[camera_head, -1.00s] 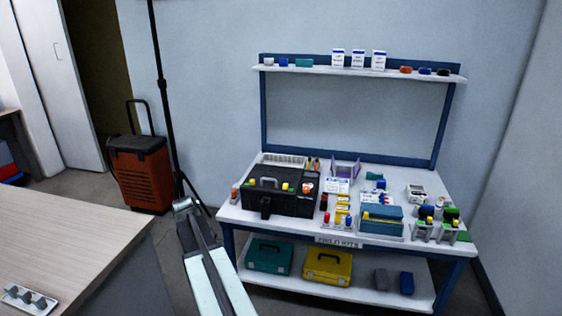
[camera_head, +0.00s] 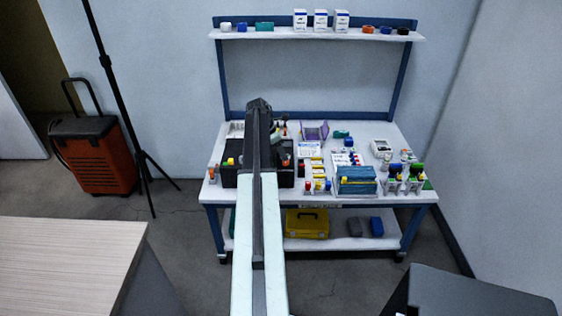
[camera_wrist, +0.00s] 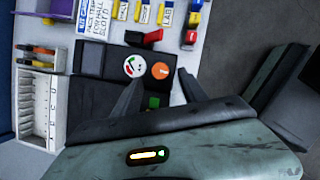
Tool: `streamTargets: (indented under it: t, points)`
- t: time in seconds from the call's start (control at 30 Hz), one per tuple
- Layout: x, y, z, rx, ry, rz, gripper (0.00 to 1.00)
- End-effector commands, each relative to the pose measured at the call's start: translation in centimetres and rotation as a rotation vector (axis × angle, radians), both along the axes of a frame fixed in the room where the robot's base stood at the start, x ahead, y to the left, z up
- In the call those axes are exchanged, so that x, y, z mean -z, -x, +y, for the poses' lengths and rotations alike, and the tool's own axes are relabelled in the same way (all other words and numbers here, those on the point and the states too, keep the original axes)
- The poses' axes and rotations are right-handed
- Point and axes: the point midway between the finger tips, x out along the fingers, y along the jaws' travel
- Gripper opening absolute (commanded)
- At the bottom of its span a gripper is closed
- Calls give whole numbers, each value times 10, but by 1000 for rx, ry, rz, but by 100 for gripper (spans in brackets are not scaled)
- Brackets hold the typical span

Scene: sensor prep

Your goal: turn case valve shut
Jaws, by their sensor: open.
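The black case (camera_head: 285,180) sits on the left part of the workbench top, partly hidden behind my arm in the head view. In the wrist view the black case (camera_wrist: 95,96) carries a round white gauge (camera_wrist: 135,66) with red and green marks. Beside it is a round orange knob (camera_wrist: 161,70), which looks like the valve. My gripper (camera_wrist: 159,80) is open and empty, its two dark fingers spread below and to either side of the gauge and knob. I cannot tell its height above them.
The bench top (camera_head: 330,200) is crowded with small vials, boxes and a blue case (camera_head: 356,182). A white compartment tray (camera_wrist: 38,110) lies beside the black case. A black tripod (camera_head: 120,110) and orange trolley case (camera_head: 92,155) stand left. A wooden table (camera_head: 60,265) is front left.

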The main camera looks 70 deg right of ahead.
Motion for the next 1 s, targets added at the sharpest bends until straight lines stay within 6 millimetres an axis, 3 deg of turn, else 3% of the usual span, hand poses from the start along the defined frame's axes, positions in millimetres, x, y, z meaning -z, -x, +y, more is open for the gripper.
streamTargets:
  t: [0.03,0.2,0.53,0.7,0.77,0.8,1.0]
  points:
    - [19,1,-2,-1,0,0,50]
    - [44,4,-8,-7,0,0,50]
    - [45,5,-9,-10,0,-2,50]
    - [45,5,-9,-10,0,-2,3]
    - [45,4,-9,-11,2,-1,0]
    - [45,-2,-18,-17,1,-1,0]
    - [44,2,-11,-10,5,-3,0]
